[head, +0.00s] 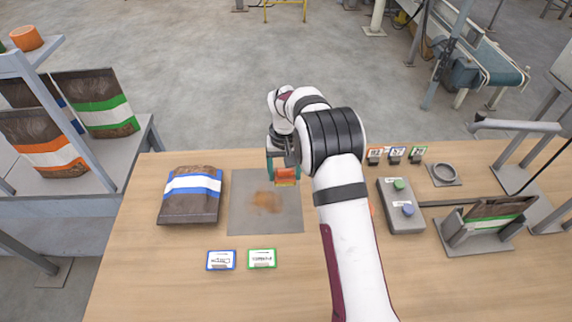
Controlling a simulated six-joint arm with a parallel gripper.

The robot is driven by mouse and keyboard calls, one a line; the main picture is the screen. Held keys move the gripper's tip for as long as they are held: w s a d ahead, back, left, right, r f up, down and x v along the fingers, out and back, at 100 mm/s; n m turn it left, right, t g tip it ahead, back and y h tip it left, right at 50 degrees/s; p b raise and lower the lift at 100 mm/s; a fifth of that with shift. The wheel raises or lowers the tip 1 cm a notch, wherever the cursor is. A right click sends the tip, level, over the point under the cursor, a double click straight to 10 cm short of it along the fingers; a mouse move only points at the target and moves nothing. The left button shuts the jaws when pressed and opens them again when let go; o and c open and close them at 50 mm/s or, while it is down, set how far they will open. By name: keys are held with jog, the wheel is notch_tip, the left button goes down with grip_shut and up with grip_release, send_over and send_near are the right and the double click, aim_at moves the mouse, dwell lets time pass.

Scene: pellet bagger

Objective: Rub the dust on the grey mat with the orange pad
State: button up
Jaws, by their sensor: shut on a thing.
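The grey mat (240,218) lies flat on the wooden table, left of my arm. A brown-orange patch of dust (266,202) is spread near the middle of the mat. My gripper (284,171) is over the upper right part of the mat and is shut on the orange pad (286,177). The pad is close to the dust, just above and right of it in the picture. I cannot tell whether the pad touches the mat. My arm hides what lies directly to the right of the mat.
A blue-striped bag (191,195) lies left of the mat. A blue-edged card (221,260) and a green-edged card (262,258) lie in front. A bag holder (470,246) is further right.

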aim_at(246, 205)
jog(key=shift+f, duration=1.95)
jog(key=shift+a+f, duration=0.45)
jog(key=shift+f, duration=0.15)
jog(key=shift+a+r, duration=0.1)
jog(key=shift+a, duration=5.2)
jog(key=shift+s+d+f, duration=0.1)
jog(key=shift+s, duration=0.45)
jog(key=shift+s+d+f, duration=0.1)
jog(key=shift+s, duration=0.4)
jog(key=shift+d, duration=5.6)
jog(key=shift+s, duration=0.75)
jog(key=shift+s+a, duration=0.2)
jog(key=shift+a, duration=5.35)
jog(key=shift+a+r, duration=0.2)
jog(key=shift+a, duration=0.05)
notch_tip(246, 205, up, 8)
jog(key=shift+f, duration=0.1)
